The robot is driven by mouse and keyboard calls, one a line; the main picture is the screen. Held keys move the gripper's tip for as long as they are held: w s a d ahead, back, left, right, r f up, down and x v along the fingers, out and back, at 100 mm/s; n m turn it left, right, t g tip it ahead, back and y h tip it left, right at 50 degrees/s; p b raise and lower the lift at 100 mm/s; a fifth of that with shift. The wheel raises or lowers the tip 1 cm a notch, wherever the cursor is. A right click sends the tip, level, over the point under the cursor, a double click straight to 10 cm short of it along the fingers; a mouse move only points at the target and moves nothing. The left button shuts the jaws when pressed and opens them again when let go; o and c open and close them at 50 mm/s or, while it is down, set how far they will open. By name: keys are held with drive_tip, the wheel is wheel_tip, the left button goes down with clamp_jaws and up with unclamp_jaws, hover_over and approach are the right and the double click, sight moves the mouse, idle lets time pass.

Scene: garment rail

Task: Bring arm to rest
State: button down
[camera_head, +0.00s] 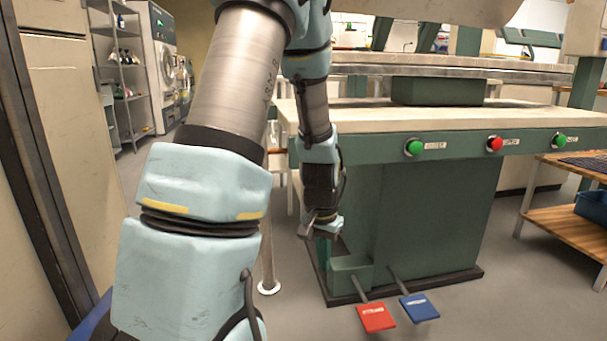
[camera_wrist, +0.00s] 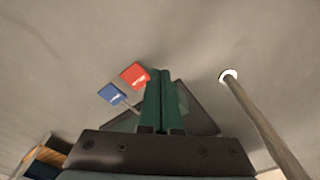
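My arm hangs down from the top of the head view in front of the green press table (camera_head: 425,215). My gripper (camera_head: 324,240) points down near the press's left front corner, above the floor. In the wrist view its two green fingers (camera_wrist: 162,85) lie side by side with no clear gap. They look shut, and nothing shows between them. I cannot tell from the head view whether the gripper touches the press.
A red pedal (camera_head: 376,317) and a blue pedal (camera_head: 418,308) stick out from the press base. A thin post (camera_head: 267,230) with a round white foot stands left of the gripper. A wooden shelf (camera_head: 570,225) stands at right. Floor in front is open.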

drive_tip(key=s+a+r+n, duration=0.5)
drive_tip(key=s+a+r, duration=0.35)
drive_tip(key=a, duration=0.35)
wheel_tip(320, 180, up, 36)
drive_tip(key=p, duration=3.6)
drive_tip(key=shift+w+d+r+t, duration=0.2)
drive_tip(key=shift+w+d+t, duration=0.15)
drive_tip(key=shift+w+t, duration=0.1)
drive_tip(key=c, duration=1.5)
unclamp_jaws()
